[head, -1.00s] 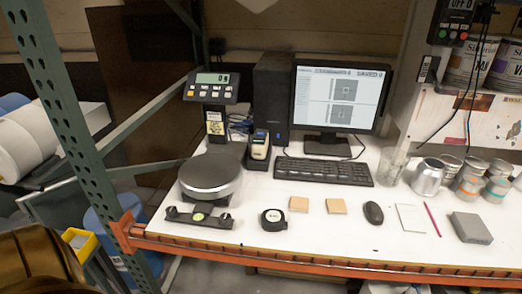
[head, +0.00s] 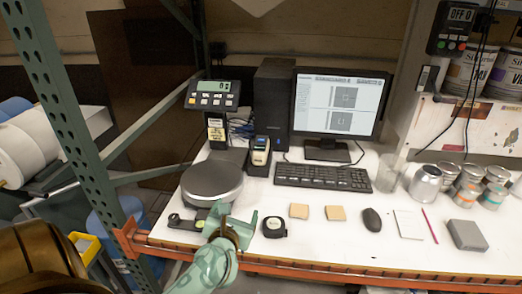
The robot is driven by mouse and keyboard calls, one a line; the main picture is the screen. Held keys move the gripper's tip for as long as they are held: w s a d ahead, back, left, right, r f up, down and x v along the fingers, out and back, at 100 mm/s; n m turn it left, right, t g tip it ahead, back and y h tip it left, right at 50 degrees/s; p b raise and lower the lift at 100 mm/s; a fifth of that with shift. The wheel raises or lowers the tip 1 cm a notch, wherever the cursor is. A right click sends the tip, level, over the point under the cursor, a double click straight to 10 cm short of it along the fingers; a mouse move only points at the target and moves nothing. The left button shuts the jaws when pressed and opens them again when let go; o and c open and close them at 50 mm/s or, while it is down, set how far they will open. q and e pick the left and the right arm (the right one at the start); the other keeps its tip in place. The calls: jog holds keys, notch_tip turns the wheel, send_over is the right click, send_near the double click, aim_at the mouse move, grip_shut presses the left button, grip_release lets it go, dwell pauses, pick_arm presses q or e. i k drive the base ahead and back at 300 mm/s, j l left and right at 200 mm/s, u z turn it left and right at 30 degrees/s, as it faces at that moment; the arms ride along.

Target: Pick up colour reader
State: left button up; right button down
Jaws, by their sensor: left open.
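A handheld device with a pale body and a dark screen, which looks like the colour reader (head: 260,152), stands upright in a dark holder between the scale and the keyboard. My left gripper (head: 234,215) is green and reaches in from the bottom, over the table's front edge. It is open and empty, in front of the round scale plate and well short of the reader. It partly hides the black bar with a green vial (head: 186,222). My right gripper is out of view.
A black tape measure (head: 274,227) sits just right of the gripper. The keyboard (head: 322,176), monitor (head: 340,103) and computer tower (head: 271,100) stand around the reader. Cans and a glass crowd the right.

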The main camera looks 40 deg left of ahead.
aim_at(259, 152)
jog(key=i+j, duration=0.7)
jog(key=i, duration=0.15)
